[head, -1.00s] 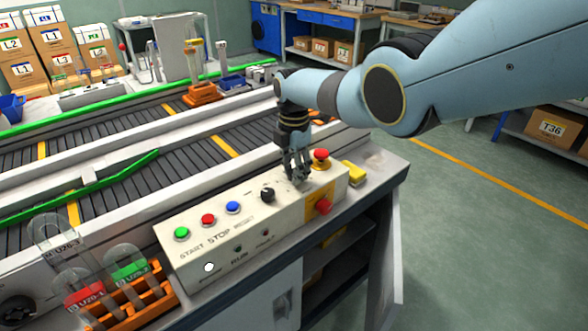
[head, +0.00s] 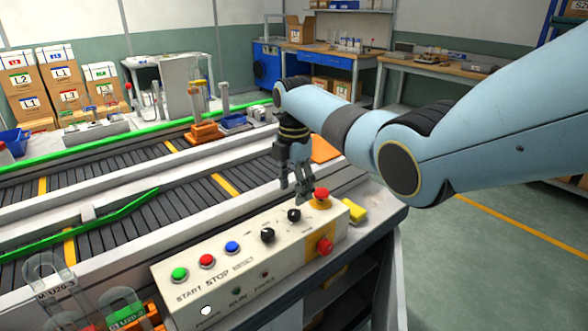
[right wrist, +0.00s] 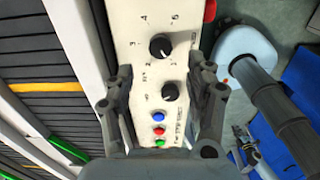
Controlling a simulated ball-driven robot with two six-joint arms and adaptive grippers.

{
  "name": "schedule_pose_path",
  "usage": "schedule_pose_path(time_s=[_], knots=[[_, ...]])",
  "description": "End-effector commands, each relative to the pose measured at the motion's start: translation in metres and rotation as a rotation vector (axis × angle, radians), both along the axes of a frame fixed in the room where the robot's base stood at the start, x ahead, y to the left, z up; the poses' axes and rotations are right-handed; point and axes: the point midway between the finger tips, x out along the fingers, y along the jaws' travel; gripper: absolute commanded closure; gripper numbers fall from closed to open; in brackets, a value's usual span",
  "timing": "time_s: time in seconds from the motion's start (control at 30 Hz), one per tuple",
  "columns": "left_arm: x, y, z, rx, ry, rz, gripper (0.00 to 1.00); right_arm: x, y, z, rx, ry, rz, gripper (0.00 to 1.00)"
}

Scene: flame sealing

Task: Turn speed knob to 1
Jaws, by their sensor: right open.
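The speed knob (head: 294,214) is a black dial on the sloping top of the cream control panel (head: 215,290). In the right wrist view, the speed knob (right wrist: 161,46) has small numerals around it, and its white mark points to the lower right, near what looks like the 1. My right gripper (head: 293,196) is open and empty, just above and behind the knob. In the right wrist view, the right gripper's fingers (right wrist: 165,75) stand apart on either side of the panel, with the knob between and beyond them. My left gripper is not in view.
A second black knob (head: 267,234) and the blue (head: 232,247), red (head: 207,261) and green (head: 180,273) buttons line the panel. A red emergency stop (head: 321,194) sits close to the gripper's right. The roller conveyor (head: 110,215) runs behind.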

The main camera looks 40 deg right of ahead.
Motion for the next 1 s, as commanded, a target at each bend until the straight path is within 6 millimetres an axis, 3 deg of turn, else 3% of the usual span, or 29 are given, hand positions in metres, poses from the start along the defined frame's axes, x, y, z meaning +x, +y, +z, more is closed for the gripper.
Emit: schedule_pose_path(time_s=[0.13,0.33,0.87,1.0], knots=[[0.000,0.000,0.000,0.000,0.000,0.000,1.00,0.000,-0.001,0.031,-0.001,-0.002,-0.001,0.45],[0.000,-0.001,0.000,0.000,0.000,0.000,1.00,0.000,0.000,0.051,0.000,0.001,-0.001,0.45],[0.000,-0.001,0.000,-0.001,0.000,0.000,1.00,0.000,0.000,0.054,0.001,0.002,-0.001,0.45],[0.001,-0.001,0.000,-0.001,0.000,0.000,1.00,-0.006,0.002,0.046,-0.007,-0.003,-0.032,0.45]])
